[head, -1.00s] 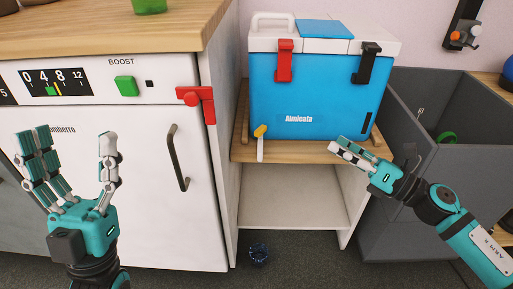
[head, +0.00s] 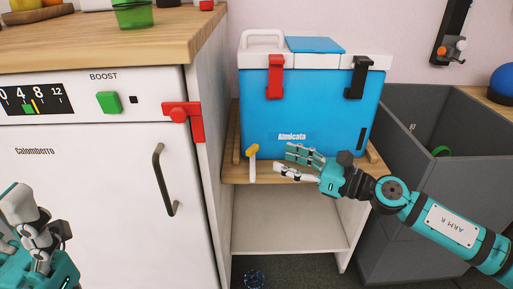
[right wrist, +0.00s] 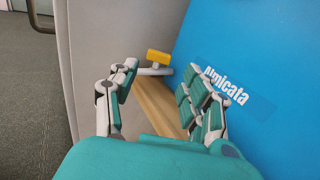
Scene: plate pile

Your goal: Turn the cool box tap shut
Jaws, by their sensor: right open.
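The blue cool box (head: 310,110) with a white and blue lid stands on a wooden shelf. Its tap (head: 252,150) sits at the lower left of the front, with a yellow handle and a white part hanging below. My right gripper (head: 283,160) is open and empty in front of the box, just right of the tap and apart from it. In the right wrist view the tap's yellow handle (right wrist: 158,56) shows beyond and between the open fingers (right wrist: 160,75). My left gripper (head: 20,205) is partly cut off at the lower left; its fingers are hard to read.
A red latch (head: 275,77) and a black latch (head: 358,78) hang on the box front. A white appliance (head: 100,200) with a red catch (head: 183,115) stands to the left. A grey open bin (head: 395,190) stands to the right. A small dark blue object (head: 254,279) lies on the floor.

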